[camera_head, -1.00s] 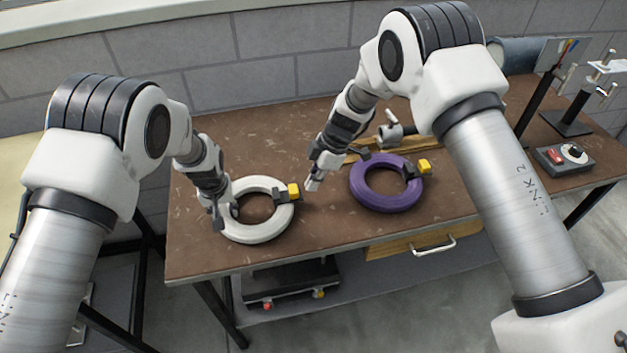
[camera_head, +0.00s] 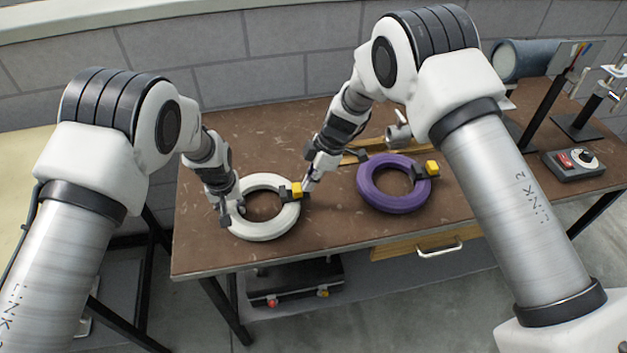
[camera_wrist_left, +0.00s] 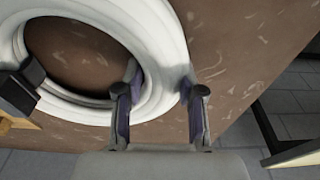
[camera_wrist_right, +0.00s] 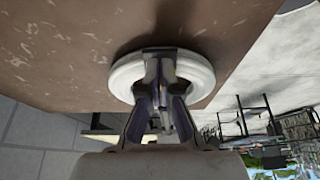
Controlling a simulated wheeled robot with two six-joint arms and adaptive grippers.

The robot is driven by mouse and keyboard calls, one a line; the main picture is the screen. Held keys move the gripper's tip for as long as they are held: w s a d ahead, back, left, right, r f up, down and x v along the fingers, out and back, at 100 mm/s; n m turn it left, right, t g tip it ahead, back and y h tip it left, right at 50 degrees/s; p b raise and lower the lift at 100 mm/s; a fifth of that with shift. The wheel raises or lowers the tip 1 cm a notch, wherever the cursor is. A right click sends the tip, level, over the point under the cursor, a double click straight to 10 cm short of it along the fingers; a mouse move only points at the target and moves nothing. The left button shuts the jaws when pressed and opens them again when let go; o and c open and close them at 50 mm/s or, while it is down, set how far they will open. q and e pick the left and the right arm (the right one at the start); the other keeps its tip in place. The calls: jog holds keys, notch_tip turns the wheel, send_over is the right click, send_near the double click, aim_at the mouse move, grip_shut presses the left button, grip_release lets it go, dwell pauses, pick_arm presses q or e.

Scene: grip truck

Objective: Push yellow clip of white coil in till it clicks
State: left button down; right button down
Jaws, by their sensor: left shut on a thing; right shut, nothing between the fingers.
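The white coil (camera_head: 262,232) lies flat on the brown table. Its yellow clip (camera_head: 296,189) sits on a dark block on the coil's right side. My left gripper (camera_head: 232,214) is shut on the coil's left rim; the left wrist view shows a finger on each side of the white ring (camera_wrist_left: 158,75). My right gripper (camera_head: 306,188) is shut and empty, its tip at the right of the yellow clip, touching or very close. In the right wrist view the fingers (camera_wrist_right: 162,62) cover the clip and part of the coil (camera_wrist_right: 200,72).
A purple coil (camera_head: 397,204) with its own yellow clip lies to the right of my right gripper. Behind it are a wooden piece and a grey metal part (camera_head: 399,132). A control box (camera_head: 573,163) stands at the far right. The table front is clear.

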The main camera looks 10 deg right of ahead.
pick_arm(q)
jog(key=shift+s+f, duration=0.1)
pick_arm(e)
jog(key=shift+a, duration=0.25)
jog(key=shift+d+r, duration=0.1)
jog(key=shift+d, duration=0.05)
pick_arm(q)
jog(key=shift+c, duration=2.4)
grip_release()
pick_arm(e)
jog(key=v, duration=0.9)
jog(key=shift+a+r, duration=0.2)
jog(key=shift+a, duration=0.05)
